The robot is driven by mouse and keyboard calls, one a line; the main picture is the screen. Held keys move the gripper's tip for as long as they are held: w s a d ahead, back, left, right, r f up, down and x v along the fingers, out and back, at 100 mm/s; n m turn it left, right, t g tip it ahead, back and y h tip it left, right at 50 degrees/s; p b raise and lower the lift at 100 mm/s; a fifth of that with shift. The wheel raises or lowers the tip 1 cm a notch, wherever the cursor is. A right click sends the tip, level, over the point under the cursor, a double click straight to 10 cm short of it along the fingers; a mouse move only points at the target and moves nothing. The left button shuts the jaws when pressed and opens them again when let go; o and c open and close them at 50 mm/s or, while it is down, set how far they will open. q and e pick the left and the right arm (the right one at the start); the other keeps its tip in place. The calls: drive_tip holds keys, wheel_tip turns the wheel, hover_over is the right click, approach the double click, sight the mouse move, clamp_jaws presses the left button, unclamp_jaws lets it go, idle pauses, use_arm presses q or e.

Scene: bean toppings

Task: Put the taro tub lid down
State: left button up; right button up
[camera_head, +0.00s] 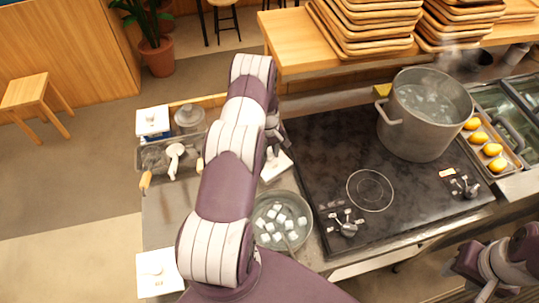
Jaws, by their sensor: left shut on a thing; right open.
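My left arm reaches up from the bottom middle and bends over at its far end. My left gripper (272,143) points down there, partly hidden by the arm, and is shut on what looks like a white square lid (279,168) with a small knob. I cannot tell whether this lid touches the counter. The open tubs (153,158) stand in a metal rack at the left; I cannot tell which holds taro. My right gripper (463,264) is open at the lower right, away from the tubs.
A glass bowl of white cubes (281,232) stands right of my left arm. Another white square lid (160,273) lies at the counter's near left corner. A black cooktop (335,150) carries a large steaming pot (410,140). Wooden trays (365,25) are stacked behind.

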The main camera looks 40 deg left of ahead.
use_arm(q)
drive_tip(key=shift+w, duration=0.1)
drive_tip(key=shift+d+f, duration=0.1)
drive_tip(key=shift+f, duration=0.1)
drive_tip(key=o, duration=1)
drive_tip(key=shift+s+r, duration=0.15)
drive_tip(key=shift+s, duration=0.05)
drive_tip(key=shift+w, duration=0.1)
